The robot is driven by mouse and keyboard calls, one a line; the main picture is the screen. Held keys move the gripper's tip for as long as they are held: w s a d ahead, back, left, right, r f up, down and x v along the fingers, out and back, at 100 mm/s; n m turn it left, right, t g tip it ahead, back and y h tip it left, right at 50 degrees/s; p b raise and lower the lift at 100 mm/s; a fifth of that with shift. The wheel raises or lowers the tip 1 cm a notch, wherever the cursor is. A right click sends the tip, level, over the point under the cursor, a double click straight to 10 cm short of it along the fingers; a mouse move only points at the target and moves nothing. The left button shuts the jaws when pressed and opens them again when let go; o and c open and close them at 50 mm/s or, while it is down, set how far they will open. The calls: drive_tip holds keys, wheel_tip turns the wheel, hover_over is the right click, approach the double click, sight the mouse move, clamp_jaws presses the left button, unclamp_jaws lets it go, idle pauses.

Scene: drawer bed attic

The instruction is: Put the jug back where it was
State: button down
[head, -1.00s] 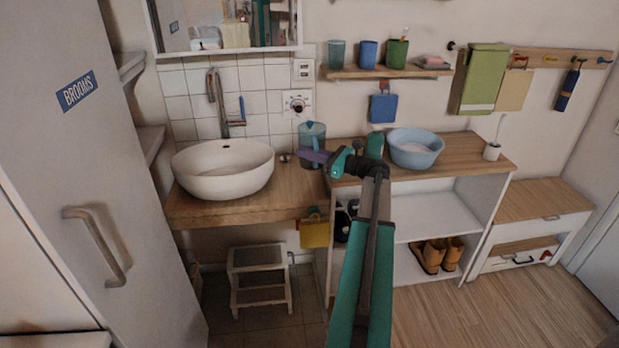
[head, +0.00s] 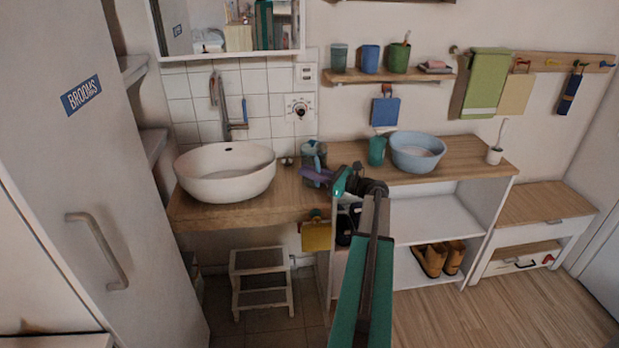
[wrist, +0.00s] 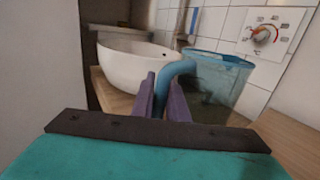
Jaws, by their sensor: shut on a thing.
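The jug (head: 314,151) is translucent blue and upright. It is over the wooden counter right of the white sink, partly hidden behind my gripper (head: 316,177) in the head view. In the wrist view my gripper's purple fingers (wrist: 163,96) are shut on the blue handle of the jug (wrist: 219,82). The jug's body is beyond and right of the fingers. I cannot tell whether its base touches the counter.
The round white sink (head: 226,172) is left of the jug. A teal cup (head: 376,151) and a blue basin (head: 417,151) stand on the wooden shelf top to the right. A dial (head: 299,108) is on the wall behind. A step stool (head: 262,281) stands below.

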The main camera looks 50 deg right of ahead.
drive_tip(key=shift+f, duration=1.25)
drive_tip(key=c, duration=1.7)
unclamp_jaws()
drive_tip(key=shift+c, duration=0.2)
drive_tip(key=b+v, duration=0.1)
drive_tip(key=v, duration=1.1)
